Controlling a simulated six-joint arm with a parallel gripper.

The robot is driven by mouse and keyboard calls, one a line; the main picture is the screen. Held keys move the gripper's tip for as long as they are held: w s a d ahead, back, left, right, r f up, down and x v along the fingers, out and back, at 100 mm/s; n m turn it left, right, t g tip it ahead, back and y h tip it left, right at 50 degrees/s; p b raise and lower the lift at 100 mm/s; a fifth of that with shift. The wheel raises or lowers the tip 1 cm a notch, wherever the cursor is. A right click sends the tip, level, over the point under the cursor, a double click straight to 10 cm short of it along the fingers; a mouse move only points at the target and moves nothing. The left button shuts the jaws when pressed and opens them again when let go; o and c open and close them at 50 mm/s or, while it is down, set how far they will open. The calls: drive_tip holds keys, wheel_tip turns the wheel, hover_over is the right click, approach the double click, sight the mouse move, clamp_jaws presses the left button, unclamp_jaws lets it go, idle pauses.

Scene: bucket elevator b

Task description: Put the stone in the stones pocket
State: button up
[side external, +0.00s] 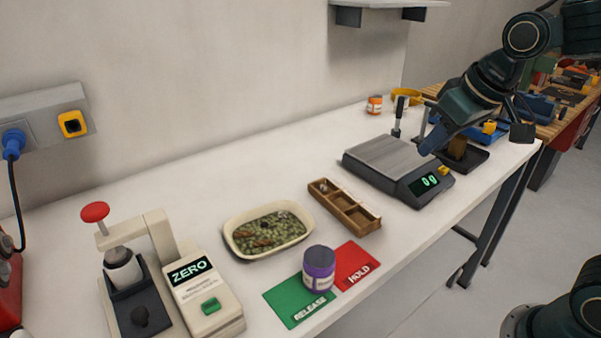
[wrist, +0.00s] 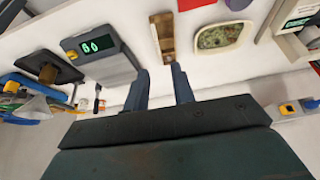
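A wooden tray (side external: 345,205) with 3 pockets sits mid-bench; it also shows in the wrist view (wrist: 154,32). No pocket label is readable. A small pale bit (side external: 323,187) lies in its far-left pocket; I cannot tell what it is. A cream dish (side external: 232,243) of green pieces with some brown bits stands left of the tray, and in the wrist view (wrist: 242,35) it is to the tray's right. I cannot single out the stone with certainty. My gripper (wrist: 159,70) is open, with nothing between its fingers, above the bench on the scale's side in the side view.
A scale (side external: 385,160) stands right of the tray. A purple jar (side external: 318,268) stands by the green RELEASE card (side external: 285,300) and red HOLD card (side external: 358,262). A press-like device (side external: 140,270) with a ZERO display is at left. Bench behind the dish and tray is clear.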

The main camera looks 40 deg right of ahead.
drive_tip(key=s+f, duration=0.1)
drive_tip(key=s, duration=1.1)
drive_tip(key=shift+s+f, duration=0.25)
drive_tip(key=shift+s, duration=0.05)
